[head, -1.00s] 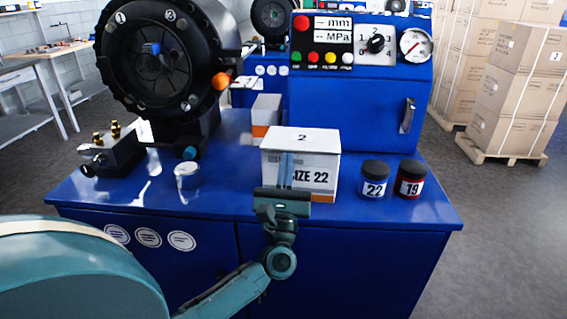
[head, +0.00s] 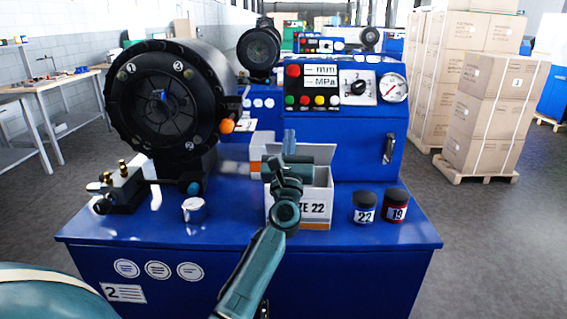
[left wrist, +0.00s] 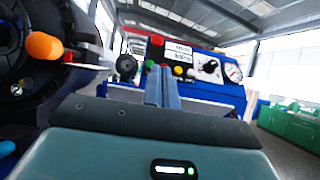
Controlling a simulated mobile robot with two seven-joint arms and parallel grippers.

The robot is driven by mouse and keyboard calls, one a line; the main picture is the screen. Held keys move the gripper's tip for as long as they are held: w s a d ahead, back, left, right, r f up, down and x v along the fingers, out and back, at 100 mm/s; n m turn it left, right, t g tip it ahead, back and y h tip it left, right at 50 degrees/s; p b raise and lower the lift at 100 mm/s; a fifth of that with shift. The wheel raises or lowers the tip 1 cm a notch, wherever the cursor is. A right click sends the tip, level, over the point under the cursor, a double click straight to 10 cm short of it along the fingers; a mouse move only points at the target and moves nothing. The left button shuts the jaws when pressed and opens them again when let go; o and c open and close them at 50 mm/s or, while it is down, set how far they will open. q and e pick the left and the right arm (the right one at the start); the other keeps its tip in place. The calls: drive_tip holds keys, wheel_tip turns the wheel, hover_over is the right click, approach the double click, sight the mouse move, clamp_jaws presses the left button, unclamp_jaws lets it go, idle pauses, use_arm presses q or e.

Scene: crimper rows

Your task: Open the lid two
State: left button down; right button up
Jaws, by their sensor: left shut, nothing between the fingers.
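The white box marked SIZE 22 (head: 318,210) stands on the blue machine's table. Its top now looks open, and a pale lid panel (head: 318,153) stands raised at the back of the box. My left gripper (head: 289,138) is over the box and in front of the panel, fingers together and empty. The gripper and wrist hide part of the box's opening, so I cannot tell whether they touch the lid. In the left wrist view the closed fingers (left wrist: 162,87) point toward the control panel, with pale surfaces on both sides. My right gripper is not in view.
Two dark jars, marked 22 (head: 364,207) and 19 (head: 395,205), stand right of the box. The table's front edge is clear.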

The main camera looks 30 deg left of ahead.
use_arm(q)
drive_tip(key=shift+x, duration=1.25)
drive_tip(key=shift+r, duration=0.1)
drive_tip(key=shift+d, duration=0.1)
